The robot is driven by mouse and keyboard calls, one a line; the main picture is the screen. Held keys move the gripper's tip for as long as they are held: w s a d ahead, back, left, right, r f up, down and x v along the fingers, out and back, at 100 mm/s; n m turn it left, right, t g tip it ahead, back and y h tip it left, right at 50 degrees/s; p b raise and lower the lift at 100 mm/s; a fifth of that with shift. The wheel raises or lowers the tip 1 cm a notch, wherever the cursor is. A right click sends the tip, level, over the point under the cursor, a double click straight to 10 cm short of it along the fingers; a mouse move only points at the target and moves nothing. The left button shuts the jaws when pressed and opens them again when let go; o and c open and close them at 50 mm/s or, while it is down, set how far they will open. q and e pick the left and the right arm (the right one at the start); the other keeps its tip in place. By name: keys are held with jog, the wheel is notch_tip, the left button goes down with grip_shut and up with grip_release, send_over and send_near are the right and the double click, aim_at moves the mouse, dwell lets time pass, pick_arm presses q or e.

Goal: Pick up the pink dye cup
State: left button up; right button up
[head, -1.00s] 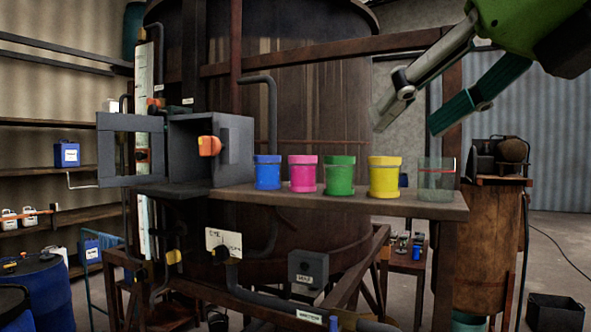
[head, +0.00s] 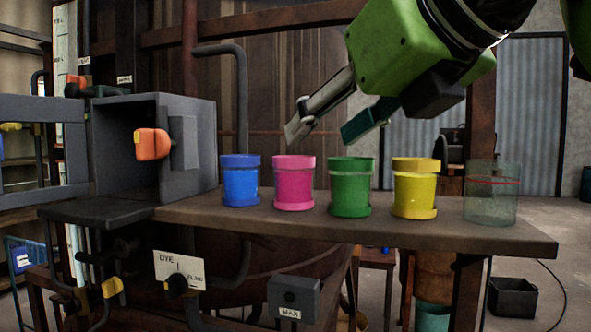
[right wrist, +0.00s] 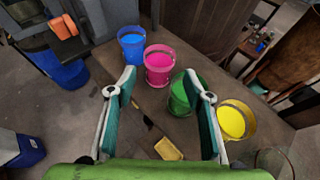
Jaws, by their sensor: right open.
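The pink dye cup (head: 294,184) stands upright on the wooden shelf (head: 400,230), second from the left in the row. In the right wrist view the pink cup (right wrist: 160,66) shows pink dye inside, ahead of and between the fingers. My right gripper (head: 325,137) is open and empty, above the row near the pink and green cups, touching neither as far as I can see. Its open fingers also show in the right wrist view (right wrist: 163,100). My left gripper is not in view.
The blue cup (head: 240,180) stands left of the pink one, the green cup (head: 351,187) close on its right, then the yellow cup (head: 414,188) and a clear beaker (head: 491,195). A grey open box (head: 196,150) with an orange handle (head: 152,144) stands left.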

aim_at(295, 157)
jog(key=p+x, duration=0.1)
jog(key=x, duration=0.5)
jog(key=shift+w+a+r+p, duration=0.1)
jog(key=shift+p, duration=0.25)
jog(key=shift+p+x, duration=0.45)
jog(key=shift+x, duration=0.5)
jog(key=shift+w, duration=0.25)
jog(key=shift+w+a+f, duration=0.15)
jog(key=shift+f, duration=0.15)
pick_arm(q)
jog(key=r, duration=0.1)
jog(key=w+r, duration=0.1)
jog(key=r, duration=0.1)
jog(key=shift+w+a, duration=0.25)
pick_arm(e)
jog(key=shift+r, duration=0.1)
jog(key=c, duration=0.9)
